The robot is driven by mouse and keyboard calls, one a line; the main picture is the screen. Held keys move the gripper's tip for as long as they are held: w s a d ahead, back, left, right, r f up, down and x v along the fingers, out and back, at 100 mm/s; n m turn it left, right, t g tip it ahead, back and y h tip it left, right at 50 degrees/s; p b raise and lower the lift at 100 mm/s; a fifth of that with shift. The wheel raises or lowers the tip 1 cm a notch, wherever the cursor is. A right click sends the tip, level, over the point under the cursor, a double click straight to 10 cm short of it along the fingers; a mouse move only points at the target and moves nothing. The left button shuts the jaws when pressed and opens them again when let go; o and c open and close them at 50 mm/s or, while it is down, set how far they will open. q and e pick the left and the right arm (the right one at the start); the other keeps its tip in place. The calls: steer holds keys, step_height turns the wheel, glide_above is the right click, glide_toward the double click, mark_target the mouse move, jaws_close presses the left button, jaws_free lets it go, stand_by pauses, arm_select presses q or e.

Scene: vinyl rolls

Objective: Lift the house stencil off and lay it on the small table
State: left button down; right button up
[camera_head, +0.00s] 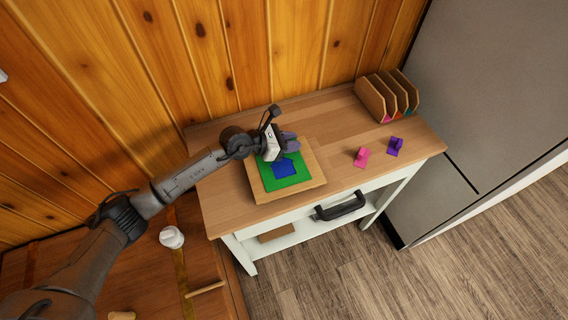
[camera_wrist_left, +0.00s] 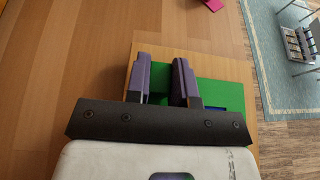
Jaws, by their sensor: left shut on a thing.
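The house stencil (camera_head: 294,181) shows as a green sheet with a blue house shape (camera_head: 284,168) in its middle. It lies on a wooden board on the wooden-topped table (camera_head: 228,200). In the left wrist view the green (camera_wrist_left: 211,92) shows between and beside the fingers. My left gripper (camera_head: 289,143) is at the sheet's back edge, with its purple fingers low over the board. The gripper (camera_wrist_left: 163,85) is shut on the stencil, but the gripped part is mostly hidden by the fingers. My right gripper is out of view.
A pink piece (camera_head: 361,157) and a purple piece (camera_head: 395,146) stand right of the board (camera_head: 312,165). A slotted wooden holder (camera_head: 373,98) is at the back right. A lower brown surface (camera_head: 150,270) at the left holds a white object (camera_head: 171,237). A plank wall stands behind.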

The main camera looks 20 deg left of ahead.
arm_select(q)
steer(key=shift+r, duration=0.1)
stand_by(0.4)
steer(key=shift+r, duration=0.15)
steer(key=shift+r+p, duration=3)
steer(key=shift+r, duration=0.25)
